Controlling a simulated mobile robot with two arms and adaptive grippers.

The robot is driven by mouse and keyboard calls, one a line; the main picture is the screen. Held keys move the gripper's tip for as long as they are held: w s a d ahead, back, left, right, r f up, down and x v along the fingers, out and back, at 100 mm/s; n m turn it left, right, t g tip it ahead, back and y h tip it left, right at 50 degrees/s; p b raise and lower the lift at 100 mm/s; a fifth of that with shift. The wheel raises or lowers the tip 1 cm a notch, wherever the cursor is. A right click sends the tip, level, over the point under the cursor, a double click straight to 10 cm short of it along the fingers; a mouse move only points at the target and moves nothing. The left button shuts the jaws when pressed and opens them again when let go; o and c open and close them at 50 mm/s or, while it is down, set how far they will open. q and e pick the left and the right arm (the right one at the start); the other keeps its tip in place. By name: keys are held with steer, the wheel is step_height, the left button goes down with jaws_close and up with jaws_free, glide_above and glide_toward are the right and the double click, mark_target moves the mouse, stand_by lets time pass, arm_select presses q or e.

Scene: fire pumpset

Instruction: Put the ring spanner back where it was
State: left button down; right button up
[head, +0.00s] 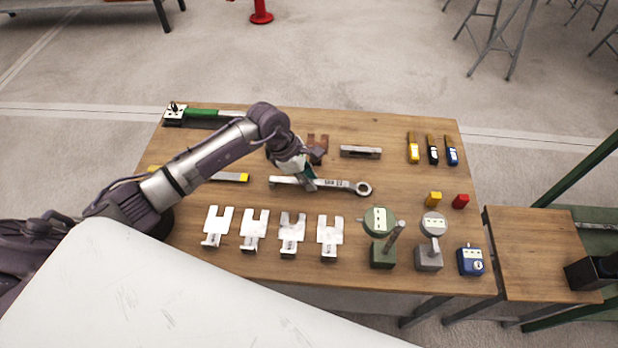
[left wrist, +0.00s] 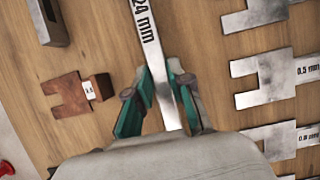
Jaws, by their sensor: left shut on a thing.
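The ring spanner (head: 338,185) is a long silver tool with a ring at its right end, lying across the middle of the wooden table (head: 400,270) or just above it; I cannot tell which. My left gripper (head: 307,180) comes down over its handle, left of the middle. In the left wrist view, the spanner (left wrist: 150,45) runs between the green finger pads of my left gripper (left wrist: 160,105), with "24 mm" marked on it. The gripper is shut on the handle. The ring end lies outside the wrist view. My right gripper is not in view.
Silver fork-shaped shims (head: 252,230) stand in a row in front of the spanner. A brown shim (head: 318,148) and a grey block (head: 361,152) lie behind it. Dial gauges (head: 381,222) stand at the front right. Bare table surrounds the ring end.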

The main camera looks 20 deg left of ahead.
arm_select(q)
steer(key=c, duration=1.1)
jaws_free()
steer(key=shift+o, duration=0.2)
steer(key=shift+r, duration=0.1)
steer(key=v, duration=1.2)
